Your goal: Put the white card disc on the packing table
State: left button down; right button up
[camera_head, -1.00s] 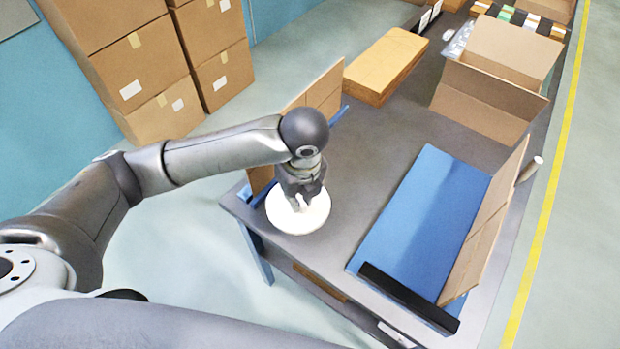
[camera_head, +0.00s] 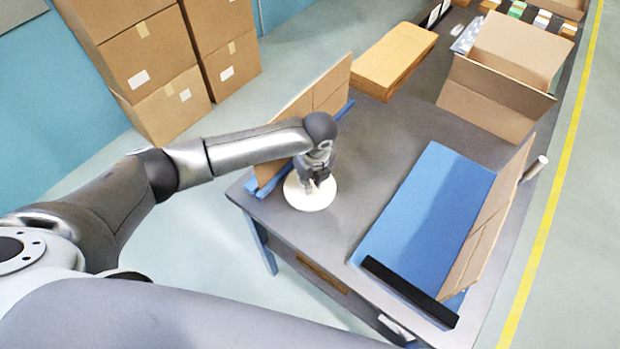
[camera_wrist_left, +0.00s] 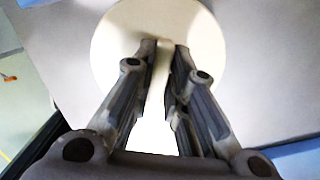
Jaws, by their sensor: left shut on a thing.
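The white card disc (camera_head: 311,199) is over the near left corner of the grey packing table (camera_head: 350,150), flat and level. I cannot tell whether it touches the tabletop or hangs just above it. My left gripper (camera_head: 315,183) comes down on the disc from above. In the left wrist view the disc (camera_wrist_left: 112,48) lies beyond the two fingers, and the left gripper (camera_wrist_left: 164,46) is shut on a small pale raised part at its middle. The fingers hide part of the disc. My right gripper is not in view.
An upright cardboard panel in a blue holder (camera_head: 262,187) stands close behind the disc. A blue board (camera_head: 425,215) with a leaning cardboard sheet (camera_head: 490,225) lies to the right. An open carton (camera_head: 495,95) and a flat brown stack (camera_head: 393,60) are farther back. The middle tabletop is bare.

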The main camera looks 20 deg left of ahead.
aim_at(314, 187)
pick_arm(q)
jog(key=shift+f, duration=0.15)
jog(key=shift+f, duration=0.2)
jog(key=c, duration=1.5)
grip_release()
jog(key=shift+o, duration=0.2)
jog(key=shift+r, duration=0.15)
notch_tip(314, 187, up, 12)
jog(key=s+d, duration=0.1)
jog(key=shift+d+b, duration=0.2)
jog(key=shift+b, duration=0.25)
jog(key=shift+s, duration=0.1)
